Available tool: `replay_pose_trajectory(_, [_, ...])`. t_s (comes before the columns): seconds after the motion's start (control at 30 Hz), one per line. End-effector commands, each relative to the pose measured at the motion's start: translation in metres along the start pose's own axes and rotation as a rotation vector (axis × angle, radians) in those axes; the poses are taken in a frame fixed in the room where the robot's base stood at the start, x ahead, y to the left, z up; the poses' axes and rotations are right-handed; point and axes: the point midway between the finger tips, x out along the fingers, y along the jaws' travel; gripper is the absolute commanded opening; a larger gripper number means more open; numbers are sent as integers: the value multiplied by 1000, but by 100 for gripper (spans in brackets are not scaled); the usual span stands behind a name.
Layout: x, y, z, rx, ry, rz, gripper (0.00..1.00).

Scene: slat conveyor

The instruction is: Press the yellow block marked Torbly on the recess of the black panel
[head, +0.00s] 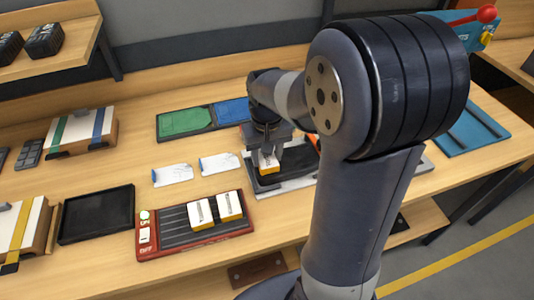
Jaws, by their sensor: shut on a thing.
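My gripper (268,151) points down over the black panel (262,183), right of the picture's middle left. It is shut on a yellow block with a pale top (268,164), held low at the panel. I cannot tell whether the block touches the panel or sits in its recess; my gripper and arm hide much of both. The mark on the held block is too small to read. Two similar blocks, white on top with yellow sides, (201,214) and (230,206), lie on the slat conveyor (168,248).
White cards (172,175) lie left of the panel. Green and blue trays (184,122) lie behind it. An empty black tray (97,214) and strapped boxes (81,130) stand at left. A blue tray (471,132) lies at right. Bare wood shows around the cards.

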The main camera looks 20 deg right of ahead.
Motion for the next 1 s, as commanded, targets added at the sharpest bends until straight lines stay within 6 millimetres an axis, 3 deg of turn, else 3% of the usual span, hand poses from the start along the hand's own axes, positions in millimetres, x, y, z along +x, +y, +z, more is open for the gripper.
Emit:
replay_pose_trajectory(0.43, [0,0,1,0,-6,0,26])
replay_pose_trajectory(1.0, [-42,0,1,0,-3,0,26])
